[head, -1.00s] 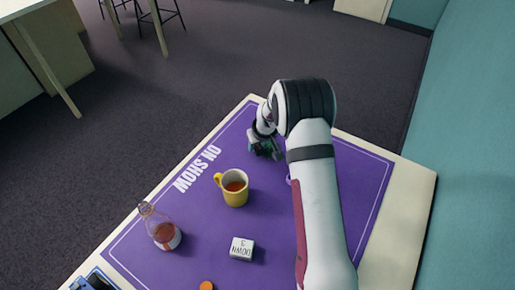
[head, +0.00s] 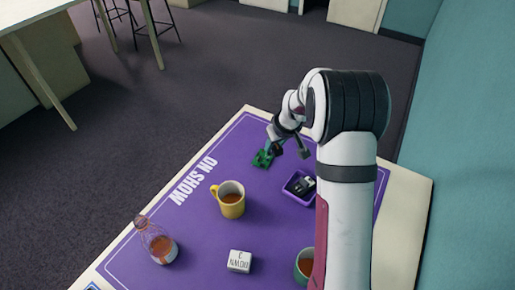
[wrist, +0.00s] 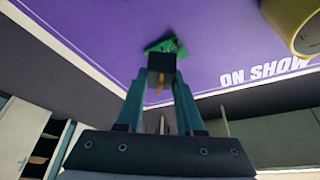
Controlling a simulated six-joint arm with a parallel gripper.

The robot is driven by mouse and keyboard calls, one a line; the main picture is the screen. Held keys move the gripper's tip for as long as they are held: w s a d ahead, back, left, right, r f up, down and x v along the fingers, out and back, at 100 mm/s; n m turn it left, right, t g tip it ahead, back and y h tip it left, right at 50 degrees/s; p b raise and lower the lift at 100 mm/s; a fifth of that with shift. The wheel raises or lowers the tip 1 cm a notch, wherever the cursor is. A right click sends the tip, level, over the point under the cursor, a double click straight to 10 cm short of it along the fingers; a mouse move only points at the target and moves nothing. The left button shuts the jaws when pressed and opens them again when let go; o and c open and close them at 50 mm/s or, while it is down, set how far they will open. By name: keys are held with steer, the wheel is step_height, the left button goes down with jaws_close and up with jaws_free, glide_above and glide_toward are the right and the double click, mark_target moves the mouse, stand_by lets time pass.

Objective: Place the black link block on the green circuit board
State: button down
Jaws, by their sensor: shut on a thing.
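My gripper (head: 269,146) is at the far part of the purple mat, pointing down beside or over the green circuit board (head: 261,159). In the wrist view, my gripper (wrist: 162,72) is shut on the black link block (wrist: 160,62), which sits between the fingertips. The green circuit board (wrist: 168,45) lies on the mat just beyond the block and is partly hidden by it. I cannot tell whether the block touches the board. In the head view the block is not clearly visible.
A purple tray (head: 288,191) with dark items stands right of the board. A yellow mug (head: 232,209) is nearer, with a bottle (head: 158,246), a white DOWN block (head: 239,261) and a green cup (head: 302,270) in front. The purple mat (head: 185,222) has bare room between them.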

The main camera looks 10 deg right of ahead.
steer(key=s+d+r, duration=0.3)
steer(key=d, duration=0.1)
steer(key=n+y, duration=0.5)
steer(key=n, duration=0.2)
glide_above(258, 156)
steer(key=s+d, duration=0.2)
steer(key=shift+t, duration=0.3)
steer(key=f, duration=0.7)
steer(key=shift+w+a+f, duration=0.15)
steer(key=shift+w, duration=0.05)
step_height(258, 156, down, 4)
steer(key=shift+f, duration=0.1)
